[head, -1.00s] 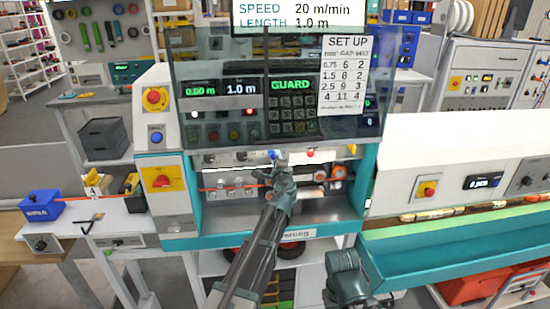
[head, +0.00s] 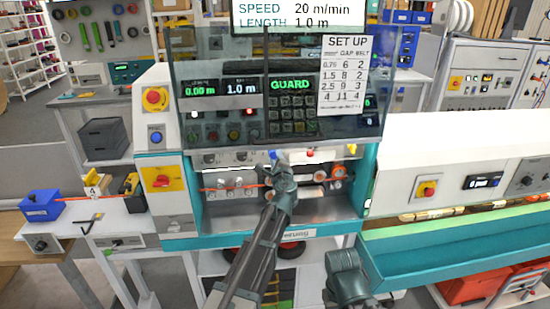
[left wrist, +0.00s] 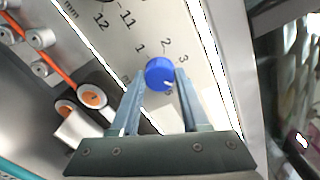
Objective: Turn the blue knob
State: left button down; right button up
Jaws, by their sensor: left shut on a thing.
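The blue knob (left wrist: 160,73) sits on a pale panel with printed numbers around it in the left wrist view. A white mark shows on its lower right edge. My left gripper (left wrist: 158,80) has one finger on each side of the knob and is shut on it. In the head view the left gripper (head: 279,160) reaches up to the strip under the tinted guard, and a bit of the blue knob (head: 272,154) shows there. My right arm's end (head: 347,280) is low, in front of the machine; its fingers cannot be made out.
A red knob (head: 310,153) sits right of the blue one. The tinted guard (head: 280,90) hangs just above. Rollers with an orange cable (head: 235,185) lie below. A teal trough (head: 460,240) extends to the right.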

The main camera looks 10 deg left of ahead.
pick_arm(q)
jog(key=shift+c, duration=1.9)
grip_release()
jog(key=shift+s, duration=0.15)
jog(key=v, duration=1.3)
jog(key=shift+s, duration=0.3)
jog(key=shift+d, duration=0.1)
jog(key=s+f+n+g, duration=1)
jog(key=s+f+n, duration=0.2)
jog(key=s+f, duration=0.25)
jog(key=s+d+f+n+g+h, duration=0.1)
jog(key=s+d+f+g+h, duration=0.1)
jog(key=s, duration=0.5)
jog(key=s+d+f+n+g+h, duration=0.1)
jog(key=s+d+f+g+h, duration=0.2)
jog(key=s+d, duration=0.4)
jog(key=shift+s+d+f+n+g, duration=0.25)
jog(key=shift+f+n+g, duration=0.15)
jog(key=shift+f+g, duration=0.45)
